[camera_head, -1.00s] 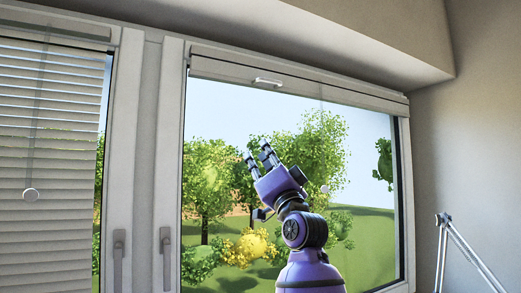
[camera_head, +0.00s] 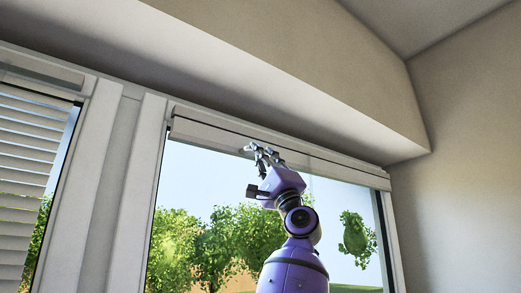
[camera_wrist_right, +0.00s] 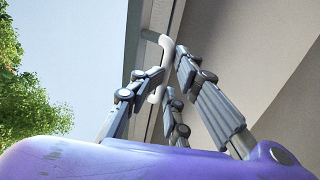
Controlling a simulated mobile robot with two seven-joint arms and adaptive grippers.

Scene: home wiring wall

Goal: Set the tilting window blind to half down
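The right window's blind (camera_head: 215,134) is gathered up in a pale strip at the top of the frame, with the glass below it uncovered. Its small white handle is on the lower edge, partly hidden by my fingers in the head view; it shows in the right wrist view (camera_wrist_right: 167,46). My right gripper (camera_head: 262,152) is up at this handle. In the right wrist view its fingers (camera_wrist_right: 168,72) are apart, with the handle between or just beyond their tips; I cannot tell whether they touch it. My left gripper is not in view.
A slatted blind (camera_head: 22,165) hangs down over the left window. The ceiling recess (camera_head: 300,100) juts out just above the right window, and the side wall (camera_head: 450,200) stands at the right. Trees and sky show through the glass.

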